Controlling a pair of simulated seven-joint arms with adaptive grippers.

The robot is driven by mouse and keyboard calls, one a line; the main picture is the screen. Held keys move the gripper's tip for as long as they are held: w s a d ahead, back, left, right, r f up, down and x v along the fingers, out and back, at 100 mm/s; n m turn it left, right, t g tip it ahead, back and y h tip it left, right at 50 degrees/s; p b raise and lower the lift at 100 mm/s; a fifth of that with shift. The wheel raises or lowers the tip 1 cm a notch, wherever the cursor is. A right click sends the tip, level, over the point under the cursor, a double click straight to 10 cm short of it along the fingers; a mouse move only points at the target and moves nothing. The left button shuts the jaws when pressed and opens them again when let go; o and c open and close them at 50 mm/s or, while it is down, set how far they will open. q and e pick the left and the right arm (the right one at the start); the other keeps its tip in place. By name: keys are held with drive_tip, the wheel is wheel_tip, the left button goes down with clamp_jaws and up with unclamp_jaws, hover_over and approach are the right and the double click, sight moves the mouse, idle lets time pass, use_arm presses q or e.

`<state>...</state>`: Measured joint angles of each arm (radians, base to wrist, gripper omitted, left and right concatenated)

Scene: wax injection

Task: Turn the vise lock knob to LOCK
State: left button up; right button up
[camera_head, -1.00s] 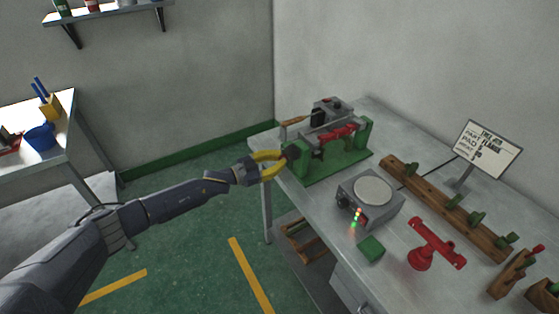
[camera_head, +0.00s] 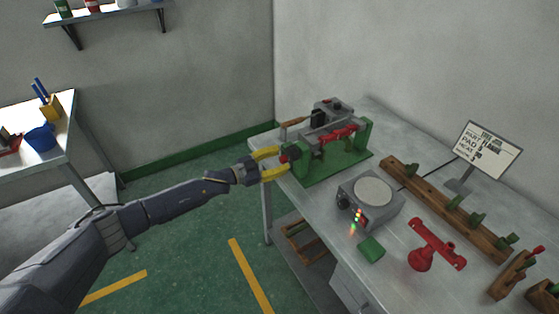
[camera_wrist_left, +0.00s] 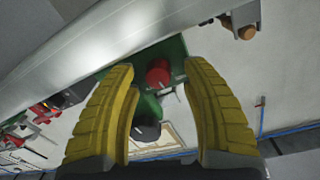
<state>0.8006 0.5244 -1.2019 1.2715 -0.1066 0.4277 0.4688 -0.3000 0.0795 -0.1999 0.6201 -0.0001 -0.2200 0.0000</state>
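The green vise (camera_head: 335,166) stands at the back left of the bench with a red part (camera_head: 340,133) in it. My left gripper (camera_head: 283,162) is at the vise's left end, with its yellow fingers spread apart. A small red knob (camera_head: 284,158) shows between the fingertips. In the left wrist view, the red knob (camera_wrist_left: 158,72) lies between and beyond the open fingers (camera_wrist_left: 160,75), and a dark round knob (camera_wrist_left: 146,128) is nearer, by the left finger. I see no contact with either knob. Lock markings are not readable. My right gripper is out of view.
A grey device with a round plate (camera_head: 373,191) stands right of the vise, a green block (camera_head: 371,249) before it. A red fixture (camera_head: 434,246) and a wooden rack (camera_head: 445,207) lie further right. A sign (camera_head: 487,147) stands behind.

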use_arm(q)
drive_tip(key=shift+a+f, duration=0.1)
drive_tip(key=v, duration=1.2)
drive_tip(key=s+a+n, duration=0.2)
drive_tip(key=a+n, duration=0.1)
drive_tip(key=n, duration=0.5)
drive_tip(key=x, duration=1.6)
drive_tip(key=shift+w+d, duration=0.1)
clamp_jaws()
idle(0.4)
